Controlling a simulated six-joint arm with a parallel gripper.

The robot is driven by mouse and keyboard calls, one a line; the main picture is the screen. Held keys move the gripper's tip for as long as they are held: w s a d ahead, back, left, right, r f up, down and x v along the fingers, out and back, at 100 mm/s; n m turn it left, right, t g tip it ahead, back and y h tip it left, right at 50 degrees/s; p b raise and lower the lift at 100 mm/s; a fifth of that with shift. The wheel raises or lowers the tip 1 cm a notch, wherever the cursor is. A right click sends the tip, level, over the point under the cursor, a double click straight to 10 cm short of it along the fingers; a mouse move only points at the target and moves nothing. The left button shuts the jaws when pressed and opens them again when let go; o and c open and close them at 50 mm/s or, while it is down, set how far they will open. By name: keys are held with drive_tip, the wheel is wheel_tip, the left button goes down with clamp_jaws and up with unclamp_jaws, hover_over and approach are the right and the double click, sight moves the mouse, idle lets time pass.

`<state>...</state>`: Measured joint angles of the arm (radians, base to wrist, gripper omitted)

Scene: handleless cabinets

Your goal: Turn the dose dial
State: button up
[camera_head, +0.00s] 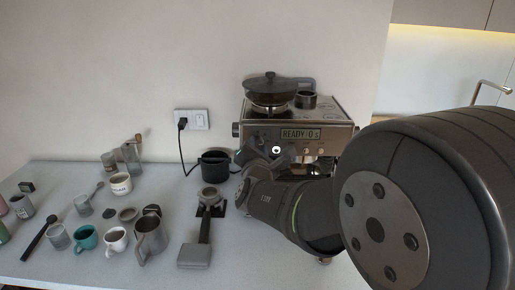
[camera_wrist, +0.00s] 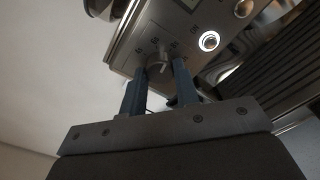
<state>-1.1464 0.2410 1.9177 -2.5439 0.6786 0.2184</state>
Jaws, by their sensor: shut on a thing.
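The espresso machine (camera_head: 288,133) stands at the back of the counter, with its display (camera_head: 300,134) reading "READY 0 s". In the wrist view its metal front panel (camera_wrist: 150,32) is seen at a slant. The dose dial (camera_wrist: 157,67) is a small round knob on that panel, partly hidden between the fingers. My gripper (camera_wrist: 162,72) is shut on the dial, one finger on each side of it. In the head view my gripper (camera_head: 254,150) is at the machine's front left, and the dial itself is hidden there.
A portafilter (camera_head: 208,215) lies on the counter in front of the machine, beside a black knock box (camera_head: 214,165). A steel milk jug (camera_head: 150,238) and several cups stand to the left. A power cable runs to the wall socket (camera_head: 191,120).

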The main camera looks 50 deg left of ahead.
drive_tip(key=shift+m, duration=1.1)
drive_tip(key=o, duration=1)
drive_tip(key=shift+c, duration=0.2)
drive_tip(key=v, duration=1.7)
drive_tip(key=shift+d, duration=0.2)
drive_tip(key=shift+s+a+r, duration=0.1)
drive_tip(key=x, duration=1.7)
drive_tip(key=shift+a, duration=0.1)
